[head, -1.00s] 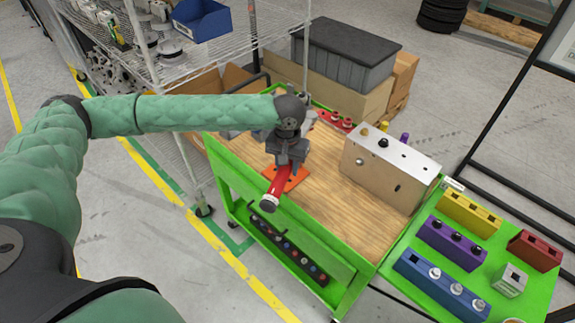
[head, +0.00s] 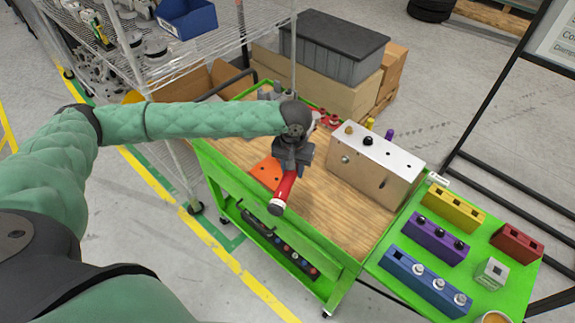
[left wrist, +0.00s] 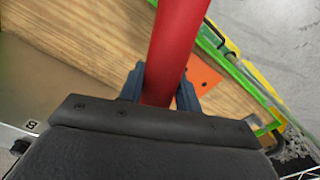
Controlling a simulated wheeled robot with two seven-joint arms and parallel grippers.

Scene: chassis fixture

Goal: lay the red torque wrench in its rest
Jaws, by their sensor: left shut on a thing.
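The red torque wrench (head: 284,190) is in my left gripper (head: 290,168), above the wooden top of the green cart. Its dark, pale-rimmed end points toward the cart's near edge; its other end is hidden by my gripper. In the left wrist view the red shaft (left wrist: 178,40) runs between the two blue-grey fingers of the gripper (left wrist: 160,92). An orange plate (head: 266,172) with small dark holes lies on the cart top, just left of the wrench. It also shows beyond a finger in the left wrist view (left wrist: 204,76). I cannot tell whether this plate is the rest.
A metal block with knobs (head: 375,168) stands on the cart's right part. A green side table (head: 395,243) holds coloured blocks. A wire shelf (head: 220,50) stands behind the cart at left. Bare wood (head: 335,212) lies between wrench and metal block.

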